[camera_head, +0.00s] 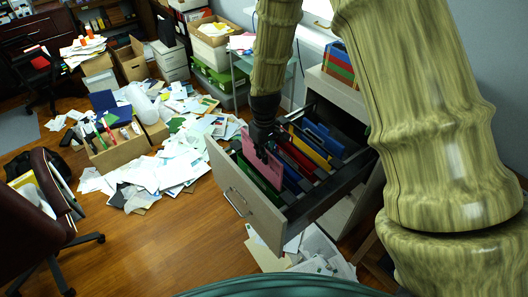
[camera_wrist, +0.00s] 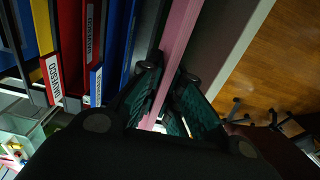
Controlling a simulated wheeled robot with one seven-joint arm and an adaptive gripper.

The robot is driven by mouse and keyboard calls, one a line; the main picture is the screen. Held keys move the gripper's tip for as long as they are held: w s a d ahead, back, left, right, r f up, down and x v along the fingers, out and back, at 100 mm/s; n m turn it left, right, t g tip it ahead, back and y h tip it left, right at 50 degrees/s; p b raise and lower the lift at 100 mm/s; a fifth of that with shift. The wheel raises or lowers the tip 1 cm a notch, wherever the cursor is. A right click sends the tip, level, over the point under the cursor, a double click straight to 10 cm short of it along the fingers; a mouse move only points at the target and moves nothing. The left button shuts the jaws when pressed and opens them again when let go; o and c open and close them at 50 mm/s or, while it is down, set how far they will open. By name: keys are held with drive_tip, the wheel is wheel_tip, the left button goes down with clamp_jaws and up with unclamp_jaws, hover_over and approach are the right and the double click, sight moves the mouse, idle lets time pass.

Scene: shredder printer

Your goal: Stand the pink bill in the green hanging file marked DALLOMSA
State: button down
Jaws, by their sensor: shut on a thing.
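The pink bill (camera_head: 248,148) is upright in my gripper (camera_head: 262,151), over the front end of the open drawer (camera_head: 240,200). In the wrist view the pink bill (camera_wrist: 181,28) runs edge-on between the two finger pads of my gripper (camera_wrist: 168,78), which is shut on it. A green hanging file (camera_head: 262,174) shows just below and beside the bill in the head view, behind the drawer front. No DALLOMSA label is readable. I cannot tell whether the bill's lower edge is inside the green file or above it.
Red (camera_head: 296,157), yellow (camera_head: 310,148) and blue (camera_head: 323,138) files stand farther back in the drawer. In the wrist view, white labels (camera_wrist: 53,78) mark several files. Loose papers (camera_head: 165,165) and a cardboard box (camera_head: 115,150) cover the floor at left. The wooden floor in front is partly clear.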

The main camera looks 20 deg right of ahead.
drive_tip(key=shift+f+b, duration=1.45)
drive_tip(key=shift+f, duration=1.9)
drive_tip(key=c, duration=1.5)
unclamp_jaws()
drive_tip(key=shift+r, duration=0.1)
wheel_tip(320, 180, up, 12)
drive_tip(key=shift+f, duration=0.1)
